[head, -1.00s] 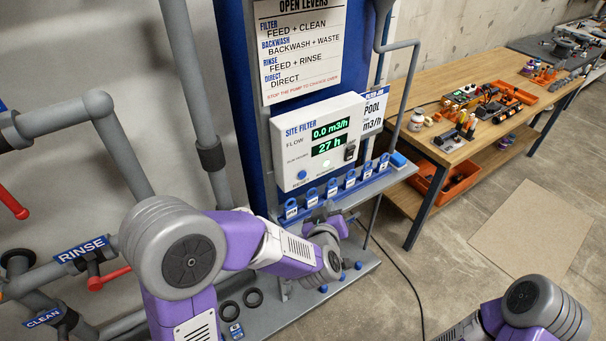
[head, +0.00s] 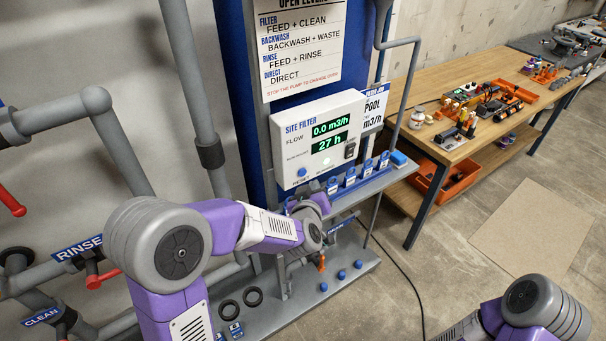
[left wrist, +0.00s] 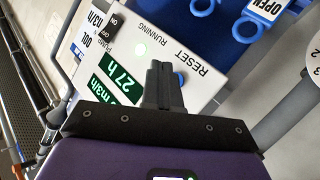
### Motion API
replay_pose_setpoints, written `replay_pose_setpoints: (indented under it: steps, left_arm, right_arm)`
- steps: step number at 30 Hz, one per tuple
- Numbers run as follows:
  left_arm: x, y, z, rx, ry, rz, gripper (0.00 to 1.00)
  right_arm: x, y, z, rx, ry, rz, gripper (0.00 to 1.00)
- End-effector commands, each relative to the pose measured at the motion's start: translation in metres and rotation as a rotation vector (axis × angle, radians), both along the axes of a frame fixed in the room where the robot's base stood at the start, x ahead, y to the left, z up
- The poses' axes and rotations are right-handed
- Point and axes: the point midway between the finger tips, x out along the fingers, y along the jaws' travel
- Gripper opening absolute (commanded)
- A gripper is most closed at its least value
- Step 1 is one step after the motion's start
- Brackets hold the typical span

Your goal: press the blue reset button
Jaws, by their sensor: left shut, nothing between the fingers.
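The blue reset button (head: 302,172) sits at the lower left of the white site filter panel (head: 284,135) in the head view. In the left wrist view the button (left wrist: 181,78) shows just right of my fingertips, partly hidden behind them, with the RESET label beside it. My left gripper (head: 309,189) is shut and empty, just below the panel's lower edge in the head view. Its closed fingers (left wrist: 158,72) point at the panel in the left wrist view. I cannot tell whether they touch it. My right gripper is out of view.
Blue tags hang along a shelf (head: 372,184) below the panel. An ON/OFF pump switch (head: 350,152) is at the panel's right. A wooden workbench (head: 447,104) with parts stands to the right. Pipes with red levers (head: 102,278) are on the left.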

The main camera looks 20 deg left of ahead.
Motion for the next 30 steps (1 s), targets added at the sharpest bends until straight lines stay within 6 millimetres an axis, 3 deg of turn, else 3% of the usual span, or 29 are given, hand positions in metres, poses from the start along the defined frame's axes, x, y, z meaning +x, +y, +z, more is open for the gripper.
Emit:
replay_pose_setpoints:
  steps: [9,30]
  left_arm:
    - [0.014,0.017,0.0,0.0,0.0,-0.001,0.0]
    - [0.014,0.018,0.0,0.001,0.0,-0.001,0.0]
  right_arm:
    - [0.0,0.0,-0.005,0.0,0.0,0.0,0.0]
    - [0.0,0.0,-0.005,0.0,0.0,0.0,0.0]
